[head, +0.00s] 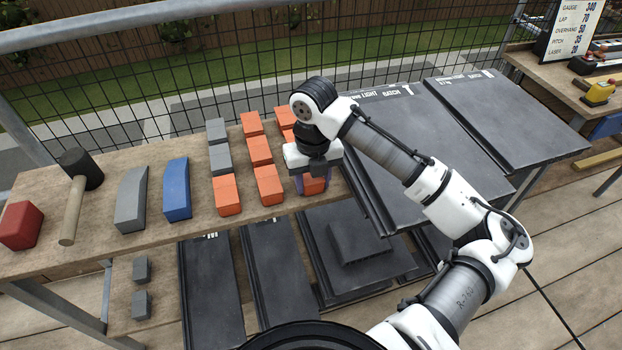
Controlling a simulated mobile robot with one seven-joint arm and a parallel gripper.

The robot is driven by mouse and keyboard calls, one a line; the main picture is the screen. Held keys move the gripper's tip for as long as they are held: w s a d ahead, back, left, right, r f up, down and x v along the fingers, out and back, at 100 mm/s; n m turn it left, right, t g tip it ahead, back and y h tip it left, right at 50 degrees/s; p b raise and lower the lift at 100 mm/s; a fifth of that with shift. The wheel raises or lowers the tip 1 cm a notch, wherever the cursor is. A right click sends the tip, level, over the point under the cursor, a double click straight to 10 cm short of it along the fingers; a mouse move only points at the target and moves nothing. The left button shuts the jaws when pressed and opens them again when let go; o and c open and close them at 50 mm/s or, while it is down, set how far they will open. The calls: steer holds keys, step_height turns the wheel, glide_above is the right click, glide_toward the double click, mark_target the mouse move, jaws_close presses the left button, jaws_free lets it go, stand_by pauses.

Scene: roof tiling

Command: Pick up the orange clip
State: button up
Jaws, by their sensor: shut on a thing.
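Several orange clips, small blocks, stand in rows on the wooden bench, such as a front one (268,185) and one to its left (227,195). My gripper (313,184) points down at the right end of the front row. It is shut on an orange clip (315,186), which shows between the fingers. The gripper hides part of this clip and of the clips behind it. I cannot tell whether the held clip still touches the bench.
Grey clips (219,158), a blue block (177,190), a grey block (131,200), a mallet (75,195) and a red block (20,226) lie to the left on the bench. Large dark tiles (400,140) lie close on the right. A mesh fence (200,100) stands behind.

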steer(key=shift+r, duration=0.1)
step_height(320, 180, up, 20)
steer(key=p, duration=0.1)
stand_by(0.4)
